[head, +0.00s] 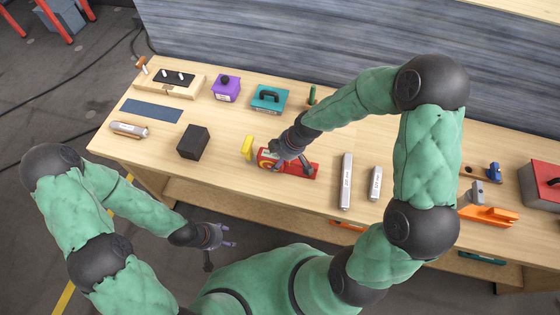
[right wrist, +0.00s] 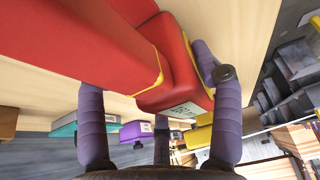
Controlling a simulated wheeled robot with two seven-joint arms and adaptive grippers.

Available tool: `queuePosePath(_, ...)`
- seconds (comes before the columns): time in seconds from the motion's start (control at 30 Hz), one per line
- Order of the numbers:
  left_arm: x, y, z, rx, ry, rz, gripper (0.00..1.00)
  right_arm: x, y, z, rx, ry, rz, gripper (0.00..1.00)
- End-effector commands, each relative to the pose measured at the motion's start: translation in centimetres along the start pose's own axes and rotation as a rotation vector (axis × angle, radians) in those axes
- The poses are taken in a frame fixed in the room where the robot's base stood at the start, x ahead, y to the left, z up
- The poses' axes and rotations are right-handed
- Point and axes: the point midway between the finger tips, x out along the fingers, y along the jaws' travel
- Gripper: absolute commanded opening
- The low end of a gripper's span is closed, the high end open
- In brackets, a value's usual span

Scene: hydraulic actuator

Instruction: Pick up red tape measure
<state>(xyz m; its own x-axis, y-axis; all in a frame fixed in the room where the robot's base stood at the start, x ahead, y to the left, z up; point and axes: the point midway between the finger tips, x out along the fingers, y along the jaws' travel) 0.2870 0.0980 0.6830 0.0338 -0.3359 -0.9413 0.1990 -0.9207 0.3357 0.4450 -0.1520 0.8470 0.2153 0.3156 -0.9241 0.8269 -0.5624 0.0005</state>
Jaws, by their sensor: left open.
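The red tape measure (head: 265,158), with yellow trim, sits on the wooden workbench near its front edge. It also shows in the right wrist view (right wrist: 170,65), with a label on its near face. My right gripper (head: 290,156) is over the tape measure and partly hides it. In the right wrist view its purple fingers (right wrist: 160,100) are spread wide, one beside the tape measure and one by a longer red object. I cannot tell whether they touch. My left gripper (head: 226,237) is open and empty, low in front of the bench.
The longer red object (head: 304,169) lies right beside the tape measure. A yellow item (head: 247,147) and a black cube (head: 193,142) stand to the left. Purple (head: 226,88) and teal (head: 269,98) boxes stand behind.

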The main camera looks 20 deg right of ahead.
Motion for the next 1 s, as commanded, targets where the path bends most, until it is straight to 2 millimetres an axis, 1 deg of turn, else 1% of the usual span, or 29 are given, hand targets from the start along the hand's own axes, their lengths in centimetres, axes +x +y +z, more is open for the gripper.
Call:
queuePosePath(0.03, 0.0, 0.0, 0.0, 0.000, 0.000, 0.000, 0.59, 0.0, 0.0, 0.0, 0.000, 0.000, 0.000, 0.39)
queuePosePath(0.1, 0.0, 0.0, 0.0, 0.000, 0.000, 0.000, 0.59, 0.0, 0.0, 0.0, 0.000, 0.000, 0.000, 0.22)
queuePosePath(0.4, -0.1, 0.0, 0.0, 0.000, 0.000, 0.000, 0.59, -0.1, 0.0, 0.0, 0.000, 0.000, 0.000, 0.22)
queuePosePath(0.57, -0.4, 0.1, 0.0, 0.000, 0.000, 0.000, 0.59, -1.0, 0.1, -0.4, 0.000, 0.002, 0.003, 0.22)
queuePosePath(0.67, -0.9, 0.3, 0.0, 0.000, 0.000, 0.000, 0.59, -2.1, 0.1, -0.9, 0.000, 0.002, 0.002, 0.22)
queuePosePath(0.73, -1.3, 0.5, 0.1, 0.000, 0.000, 0.000, 0.59, -3.2, 0.1, -1.4, -0.001, 0.003, 0.004, 0.22)
queuePosePath(0.87, -2.2, 0.8, 0.1, 0.000, 0.000, 0.000, 0.59, -5.0, -1.6, -3.2, -0.008, 0.003, 0.002, 0.22)
queuePosePath(1.0, -3.3, 1.2, 0.1, 0.000, 0.000, 0.000, 0.59, -7.4, -3.9, -5.7, -0.008, 0.005, 0.003, 0.22)
